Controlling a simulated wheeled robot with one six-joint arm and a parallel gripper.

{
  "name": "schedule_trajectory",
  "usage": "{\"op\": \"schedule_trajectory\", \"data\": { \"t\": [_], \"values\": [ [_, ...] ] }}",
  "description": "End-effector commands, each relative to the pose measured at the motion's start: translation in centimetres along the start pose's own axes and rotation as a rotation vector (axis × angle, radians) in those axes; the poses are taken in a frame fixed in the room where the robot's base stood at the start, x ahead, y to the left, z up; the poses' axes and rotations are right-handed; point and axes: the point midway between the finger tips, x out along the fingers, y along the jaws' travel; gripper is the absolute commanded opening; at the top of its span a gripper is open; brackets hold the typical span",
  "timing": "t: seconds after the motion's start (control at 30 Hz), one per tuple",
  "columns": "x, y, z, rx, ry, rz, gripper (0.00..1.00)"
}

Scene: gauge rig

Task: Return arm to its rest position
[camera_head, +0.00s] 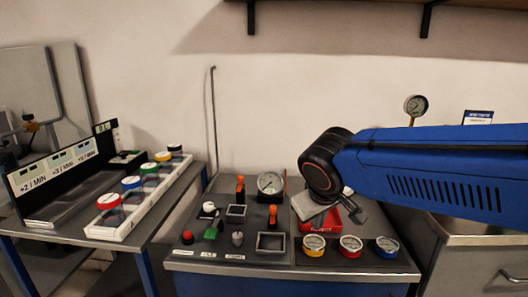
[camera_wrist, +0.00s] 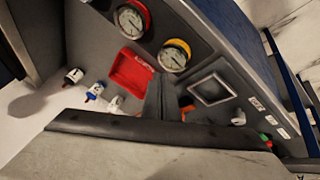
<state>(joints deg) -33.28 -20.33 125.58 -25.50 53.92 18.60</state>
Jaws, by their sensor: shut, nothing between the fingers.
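My blue arm (camera_head: 430,172) reaches in from the right in the head view, over the right part of the rig table. Its black wrist joint (camera_head: 325,165) hangs above the panel. My gripper (camera_wrist: 161,96) is shut and empty in the wrist view, pointing toward the panel between the red tray (camera_wrist: 132,70) and the square grey frame (camera_wrist: 212,88). In the head view the gripper is partly hidden behind my wrist, and the red tray (camera_head: 318,222) shows just behind and below it.
Red, yellow and blue gauges (camera_head: 350,246) line the panel's front right. A larger gauge (camera_head: 270,183), orange levers and small knobs stand on the left panel. A rack of coloured-lid jars (camera_head: 140,190) stands on the left table. A metal cabinet (camera_head: 480,265) is at right.

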Motion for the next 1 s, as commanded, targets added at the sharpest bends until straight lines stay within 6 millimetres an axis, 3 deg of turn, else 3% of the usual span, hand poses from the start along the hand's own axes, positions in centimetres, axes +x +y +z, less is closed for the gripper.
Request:
{"op": "schedule_trajectory", "data": {
  "t": [0.1,0.3,0.6,0.8,1.0],
  "values": [
    [0.0,2.7,4.1,0.075,-0.031,-0.011,0.00],
    [-0.1,5.2,10.9,0.190,-0.072,-0.038,0.00],
    [-0.2,6.0,20.0,0.361,-0.099,-0.081,0.00],
    [-0.1,5.2,23.8,0.441,-0.097,-0.102,0.00],
    [0.0,4.8,25.0,0.469,-0.095,-0.110,0.00]
  ]
}}
